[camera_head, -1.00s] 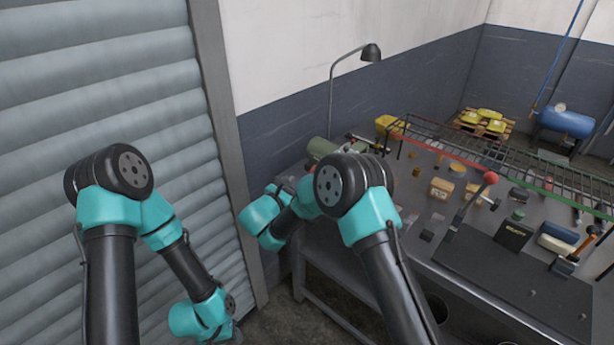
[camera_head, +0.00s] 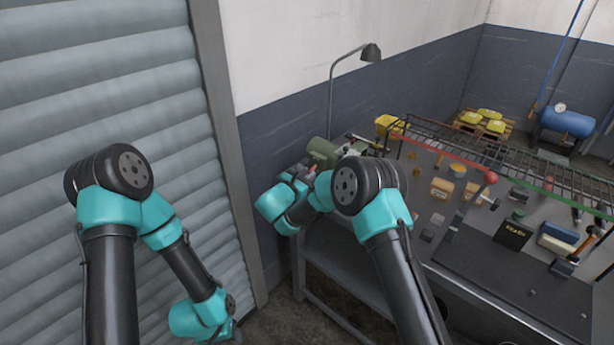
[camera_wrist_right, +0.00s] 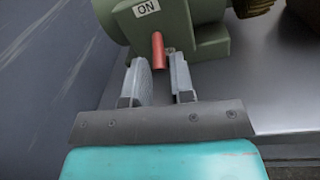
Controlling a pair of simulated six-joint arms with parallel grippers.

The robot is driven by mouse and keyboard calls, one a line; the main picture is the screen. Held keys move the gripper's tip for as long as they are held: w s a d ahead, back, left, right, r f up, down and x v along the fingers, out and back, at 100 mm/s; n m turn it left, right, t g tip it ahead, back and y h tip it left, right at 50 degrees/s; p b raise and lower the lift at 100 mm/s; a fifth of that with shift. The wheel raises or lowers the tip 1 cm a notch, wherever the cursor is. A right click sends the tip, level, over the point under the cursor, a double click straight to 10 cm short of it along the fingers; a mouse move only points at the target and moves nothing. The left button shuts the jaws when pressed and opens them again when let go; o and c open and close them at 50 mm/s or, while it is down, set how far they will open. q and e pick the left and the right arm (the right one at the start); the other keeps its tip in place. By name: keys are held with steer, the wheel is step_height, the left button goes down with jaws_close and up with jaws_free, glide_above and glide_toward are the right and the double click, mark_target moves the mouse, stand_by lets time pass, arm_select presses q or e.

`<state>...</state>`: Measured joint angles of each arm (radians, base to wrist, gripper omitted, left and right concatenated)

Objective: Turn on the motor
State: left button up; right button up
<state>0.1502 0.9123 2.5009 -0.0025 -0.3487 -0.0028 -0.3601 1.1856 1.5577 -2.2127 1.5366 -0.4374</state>
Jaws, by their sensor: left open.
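The green motor (camera_head: 322,152) stands on the far left end of the bench. In the right wrist view the motor (camera_wrist_right: 200,12) fills the top, with a white ON label (camera_wrist_right: 146,8) and a short red lever (camera_wrist_right: 158,48) below it. My right gripper (camera_wrist_right: 161,66) is at the lever, one grey finger on each side of its lower end. A small gap seems to show between the fingers and the lever; contact cannot be made out. My left gripper (camera_head: 236,336) is low at the bottom edge beside the shutter, its fingers mostly hidden.
The bench (camera_head: 330,268) runs right from the motor, holding small boxes, a wire rack (camera_head: 480,150) and a red-knobbed lever (camera_head: 491,178). A lamp (camera_head: 370,52) rises behind the motor. The wall is close behind, and a roller shutter (camera_head: 100,70) is on the left.

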jaws_close()
